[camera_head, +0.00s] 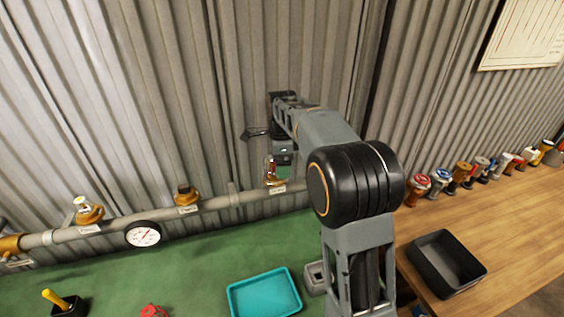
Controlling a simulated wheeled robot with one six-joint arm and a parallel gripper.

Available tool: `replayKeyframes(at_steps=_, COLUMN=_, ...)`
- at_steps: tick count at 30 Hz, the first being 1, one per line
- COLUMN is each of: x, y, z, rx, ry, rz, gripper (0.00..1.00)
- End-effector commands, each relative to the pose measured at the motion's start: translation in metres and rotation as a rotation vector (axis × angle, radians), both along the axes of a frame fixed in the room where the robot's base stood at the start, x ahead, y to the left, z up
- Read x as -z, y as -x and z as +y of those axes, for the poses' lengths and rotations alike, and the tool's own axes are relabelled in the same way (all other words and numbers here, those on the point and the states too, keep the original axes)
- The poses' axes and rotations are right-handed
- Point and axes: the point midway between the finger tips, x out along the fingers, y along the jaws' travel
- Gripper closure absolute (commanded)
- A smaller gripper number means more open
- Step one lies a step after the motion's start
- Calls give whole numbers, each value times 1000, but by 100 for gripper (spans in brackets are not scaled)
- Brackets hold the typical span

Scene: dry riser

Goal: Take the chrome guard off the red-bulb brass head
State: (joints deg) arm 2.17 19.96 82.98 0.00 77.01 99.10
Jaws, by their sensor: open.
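The brass head (274,182) at the right end of the visible grey pipe stands upright, with a small red bulb (270,168) on it. Thin pale bars around the bulb look like the chrome guard, but it is too small to make out clearly. My gripper (270,140) is open, just above this head and close to the corrugated wall. One dark finger sticks out to the left; the other side is partly hidden by my arm. I cannot tell whether it touches the guard.
A teal tray (232,300) lies on the green bench. A black bin (478,272) and several coloured fittings stand on the wooden bench at right.

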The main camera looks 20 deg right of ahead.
Motion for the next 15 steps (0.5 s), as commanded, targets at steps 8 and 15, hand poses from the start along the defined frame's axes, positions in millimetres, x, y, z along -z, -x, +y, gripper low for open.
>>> replayKeyframes(at_steps=8, x=1, y=0, z=0, rx=0, ry=0, rz=1, gripper=15)
replayKeyframes(at_steps=15, x=1, y=0, z=0, rx=0, ry=0, rz=1, gripper=37)
